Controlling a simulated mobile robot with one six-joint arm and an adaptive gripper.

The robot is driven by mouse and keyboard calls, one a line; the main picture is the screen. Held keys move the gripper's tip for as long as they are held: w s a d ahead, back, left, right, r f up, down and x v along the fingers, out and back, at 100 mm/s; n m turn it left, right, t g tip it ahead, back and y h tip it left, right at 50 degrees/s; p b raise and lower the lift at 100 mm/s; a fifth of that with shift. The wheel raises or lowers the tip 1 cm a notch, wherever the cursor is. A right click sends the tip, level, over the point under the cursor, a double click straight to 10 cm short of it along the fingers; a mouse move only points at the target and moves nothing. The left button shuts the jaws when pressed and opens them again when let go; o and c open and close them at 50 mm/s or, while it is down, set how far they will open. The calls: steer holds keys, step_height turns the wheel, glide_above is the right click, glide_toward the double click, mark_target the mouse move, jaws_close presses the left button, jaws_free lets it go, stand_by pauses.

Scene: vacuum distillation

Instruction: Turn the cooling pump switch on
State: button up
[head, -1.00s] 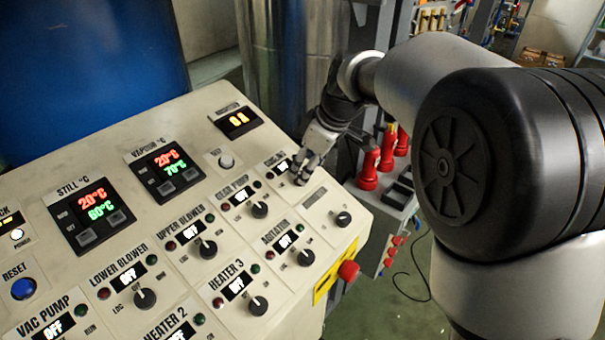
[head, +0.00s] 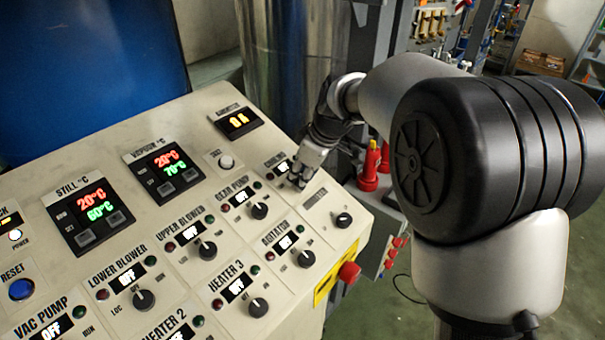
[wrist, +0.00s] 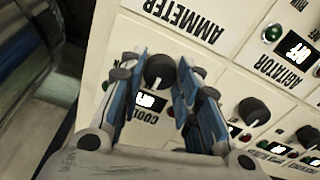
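The cooling pump switch (wrist: 158,72) is a black round knob on the beige panel. In the wrist view it lies between the two fingertips of my gripper (wrist: 160,73). The fingers are apart, with a narrow gap showing on either side of the knob. Its label is partly covered by a finger. A small lit display (wrist: 147,102) sits beside the knob; its text is too blurred and partly hidden to read surely. In the head view my gripper (head: 298,180) reaches down to the panel's far right, and its fingers hide the knob.
The agitator knob (head: 306,258) and gear pump knob (head: 260,211) are close by. A red button (head: 349,272) projects from the panel's side.

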steer(key=c, duration=0.5)
steer(key=shift+m, duration=0.3)
steer(key=m+p, duration=0.2)
steer(key=m, duration=0.3)
steer(key=shift+r+p, duration=0.1)
steer(key=shift+p, duration=0.2)
steer(key=m+p, duration=0.2)
steer(key=m, duration=0.4)
steer(key=shift+w+d+p, duration=0.1)
steer(key=shift+p, duration=0.25)
steer(key=shift+m, duration=0.3)
steer(key=o, duration=1.1)
steer(key=shift+c, duration=0.2)
